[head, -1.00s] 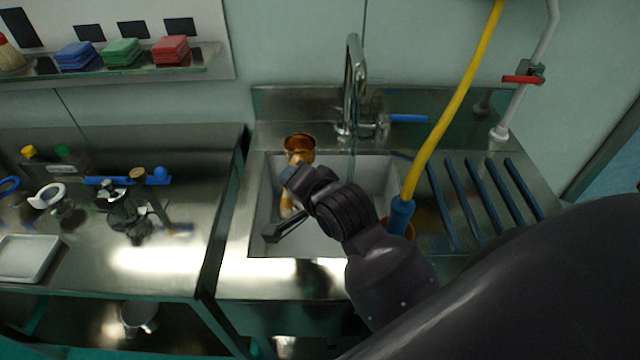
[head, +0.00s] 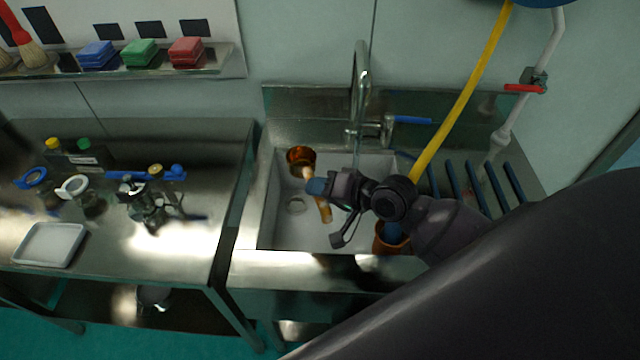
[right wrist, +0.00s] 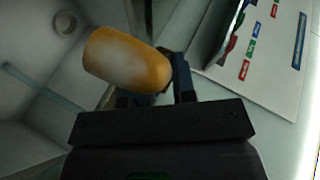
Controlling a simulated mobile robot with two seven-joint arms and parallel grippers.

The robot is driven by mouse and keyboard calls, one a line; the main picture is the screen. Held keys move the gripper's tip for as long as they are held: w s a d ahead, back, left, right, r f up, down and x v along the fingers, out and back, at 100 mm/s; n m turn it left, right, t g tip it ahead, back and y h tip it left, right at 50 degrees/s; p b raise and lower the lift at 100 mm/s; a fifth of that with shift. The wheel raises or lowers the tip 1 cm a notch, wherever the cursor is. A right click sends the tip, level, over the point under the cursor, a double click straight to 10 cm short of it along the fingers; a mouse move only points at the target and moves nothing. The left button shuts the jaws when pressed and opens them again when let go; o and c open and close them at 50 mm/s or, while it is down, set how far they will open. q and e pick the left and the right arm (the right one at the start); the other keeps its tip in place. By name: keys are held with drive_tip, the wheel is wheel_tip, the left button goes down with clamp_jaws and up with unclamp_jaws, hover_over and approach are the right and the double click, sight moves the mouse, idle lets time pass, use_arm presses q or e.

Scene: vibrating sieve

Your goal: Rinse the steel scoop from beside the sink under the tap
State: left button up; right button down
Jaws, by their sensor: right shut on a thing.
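The scoop has a round, amber-brown bowl (head: 301,160) over the back left of the sink basin, and its pale orange handle (head: 323,208) points toward the front. My right gripper (head: 317,187) is shut on the handle between the bowl and the handle end. In the right wrist view, the rounded handle end (right wrist: 125,62) shows in front of my right gripper (right wrist: 155,85). The chrome tap (head: 360,85) stands behind the sink (head: 268,215), to the right of the bowl. A faint pale streak (right wrist: 42,88) in the right wrist view may be water. My left gripper is not in view.
The drain (head: 296,205) shows in the basin's left part. Blue bars (head: 478,185) cover the drainboard. Glassware and a white tray (head: 50,244) stand on the left bench.

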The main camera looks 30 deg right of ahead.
use_arm(q)
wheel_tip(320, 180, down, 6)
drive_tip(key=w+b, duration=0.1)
drive_tip(key=b, duration=0.7)
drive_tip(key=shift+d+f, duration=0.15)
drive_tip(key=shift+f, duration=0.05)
use_arm(e)
drive_tip(key=w+d+f, duration=0.1)
drive_tip(key=w+d, duration=0.1)
drive_tip(key=d, duration=0.5)
drive_tip(key=w+d+f, duration=0.1)
drive_tip(key=w+d, duration=0.2)
drive_tip(key=d, duration=0.5)
drive_tip(key=shift+w, duration=0.3)
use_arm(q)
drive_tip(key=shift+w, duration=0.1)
use_arm(e)
drive_tip(key=shift+s, duration=0.1)
drive_tip(key=shift+s+d, duration=0.35)
drive_tip(key=shift+s, duration=0.4)
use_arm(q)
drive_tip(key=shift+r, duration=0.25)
use_arm(e)
drive_tip(key=shift+w+a, duration=0.3)
drive_tip(key=shift+w, duration=0.55)
